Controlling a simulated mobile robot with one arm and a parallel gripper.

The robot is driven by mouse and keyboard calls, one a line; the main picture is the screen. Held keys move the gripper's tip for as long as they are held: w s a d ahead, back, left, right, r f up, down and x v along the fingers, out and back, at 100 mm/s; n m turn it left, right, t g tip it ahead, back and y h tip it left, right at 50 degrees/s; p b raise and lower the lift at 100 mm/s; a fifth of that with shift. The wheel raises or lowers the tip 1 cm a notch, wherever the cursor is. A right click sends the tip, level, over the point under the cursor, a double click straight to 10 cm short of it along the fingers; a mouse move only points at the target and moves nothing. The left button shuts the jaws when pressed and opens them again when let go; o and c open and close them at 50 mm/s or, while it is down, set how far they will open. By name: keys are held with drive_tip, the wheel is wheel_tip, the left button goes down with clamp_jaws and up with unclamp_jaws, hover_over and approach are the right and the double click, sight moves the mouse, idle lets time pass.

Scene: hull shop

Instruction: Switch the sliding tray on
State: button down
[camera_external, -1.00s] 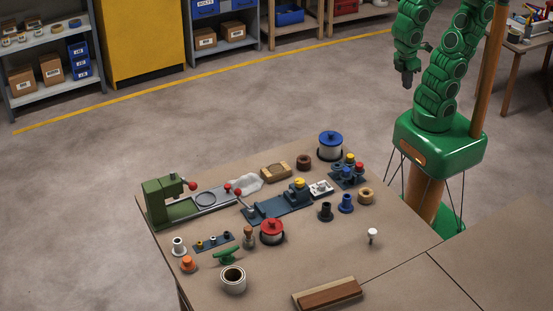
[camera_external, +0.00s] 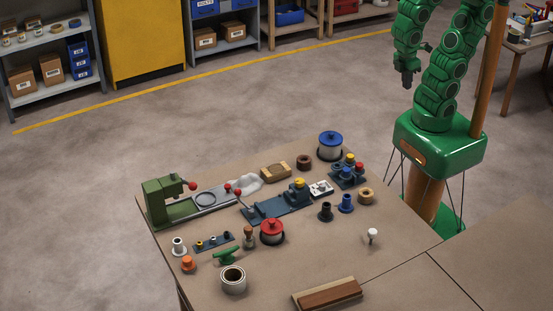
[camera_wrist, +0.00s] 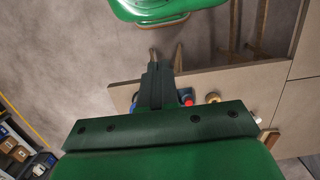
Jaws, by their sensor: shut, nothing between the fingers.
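The sliding tray seems to be the flat grey slide with a round recess (camera_external: 206,200), running out from the green press (camera_external: 170,205) at the left back of the bench. Red knobs stand at the press and at the slide's right end. Which part switches the tray cannot be told. My gripper (camera_external: 407,83) hangs shut and empty above and behind the bench's right back corner, far from the press. In the wrist view my gripper (camera_wrist: 157,75) points over the floor by the bench edge, and the press is hidden.
A wooden block (camera_external: 328,294) lies at the front. The bench's right middle is mostly clear around a white knob (camera_external: 372,236).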

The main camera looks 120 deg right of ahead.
drive_tip(key=w+a+f+m+t+y, duration=0.1)
drive_tip(key=w+a+m+t+y, duration=0.15)
drive_tip(key=w, duration=1.45)
drive_tip(key=w+a+f+m+t+y, duration=0.1)
drive_tip(key=w+a+t+y, duration=0.15)
drive_tip(key=w, duration=1.45)
drive_tip(key=w+d+f+m+t, duration=0.1)
drive_tip(key=w+d+f+m, duration=0.15)
drive_tip(key=w, duration=0.45)
drive_tip(key=w+d+f+m+t, duration=0.1)
drive_tip(key=w+d+f+m, duration=0.1)
drive_tip(key=w+d+f, duration=0.35)
drive_tip(key=w+d+f+m+t+h, duration=0.1)
drive_tip(key=w+d+f+m+t, duration=0.1)
drive_tip(key=w+d+f+m, duration=0.2)
drive_tip(key=w+d+f, duration=0.3)
drive_tip(key=w+d, duration=0.2)
drive_tip(key=d, duration=0.1)
drive_tip(key=shift+w+d+f+m, duration=0.3)
drive_tip(key=shift+d+f, duration=0.1)
drive_tip(key=shift+w+f, duration=0.1)
drive_tip(key=shift+x, duration=4.85)
drive_tip(key=shift+w, duration=0.1)
